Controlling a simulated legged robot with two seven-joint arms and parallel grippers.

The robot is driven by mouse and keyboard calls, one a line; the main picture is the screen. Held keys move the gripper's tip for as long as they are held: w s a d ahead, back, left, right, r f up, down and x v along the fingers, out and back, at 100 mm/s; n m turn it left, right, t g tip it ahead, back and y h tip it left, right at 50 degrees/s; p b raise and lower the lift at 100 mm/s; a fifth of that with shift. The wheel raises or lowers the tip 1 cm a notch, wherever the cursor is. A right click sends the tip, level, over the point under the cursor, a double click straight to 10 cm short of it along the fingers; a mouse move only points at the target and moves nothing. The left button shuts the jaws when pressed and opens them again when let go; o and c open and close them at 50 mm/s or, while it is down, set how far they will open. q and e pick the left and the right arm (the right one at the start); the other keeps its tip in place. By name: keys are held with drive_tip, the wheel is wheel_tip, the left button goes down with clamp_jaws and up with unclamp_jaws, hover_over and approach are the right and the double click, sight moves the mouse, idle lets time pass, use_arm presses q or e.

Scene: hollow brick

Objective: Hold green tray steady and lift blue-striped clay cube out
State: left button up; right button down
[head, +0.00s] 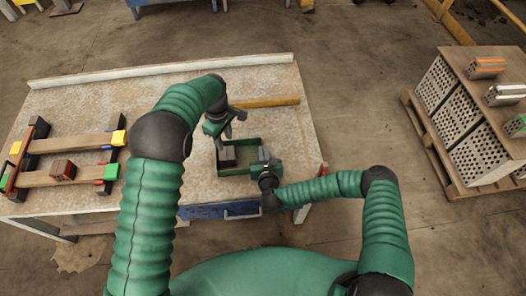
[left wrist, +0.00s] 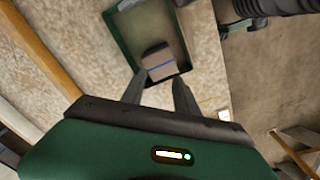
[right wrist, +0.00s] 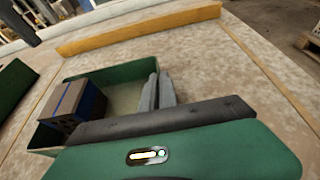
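The green tray (head: 237,171) sits on the workbench near its front right. The clay cube (left wrist: 158,62), brown with a blue stripe, lies inside at the tray's left end; it also shows in the right wrist view (right wrist: 75,103) with holes in its side. My left gripper (head: 228,130) is above the tray, pointing down, with its fingers apart and nothing between them; in the left wrist view the fingers (left wrist: 162,92) point toward the cube. My right gripper (head: 262,168) is at the tray's right end, its fingers (right wrist: 157,92) close together at the tray wall. The wall between them is hard to see.
A yellow wooden bar (head: 265,102) lies behind the tray.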

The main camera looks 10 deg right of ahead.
sight(227, 153)
use_arm(q)
drive_tip(key=shift+o, duration=0.4)
idle(0.5)
drive_tip(key=shift+o, duration=1.3)
drive_tip(key=shift+r+n, duration=0.1)
drive_tip(key=shift+n, duration=0.2)
drive_tip(key=shift+o, duration=1.2)
drive_tip(key=shift+r+n, duration=0.2)
drive_tip(key=shift+n, duration=0.5)
drive_tip(key=o, duration=0.4)
drive_tip(key=n, duration=0.2)
drive_tip(key=r+n, duration=0.1)
drive_tip(key=shift+s+a+n, duration=0.15)
drive_tip(key=shift+a+n, duration=0.05)
drive_tip(key=shift+n, duration=1)
drive_tip(key=f, duration=1.1)
drive_tip(key=shift+d+f, duration=0.2)
drive_tip(key=shift+f, duration=0.2)
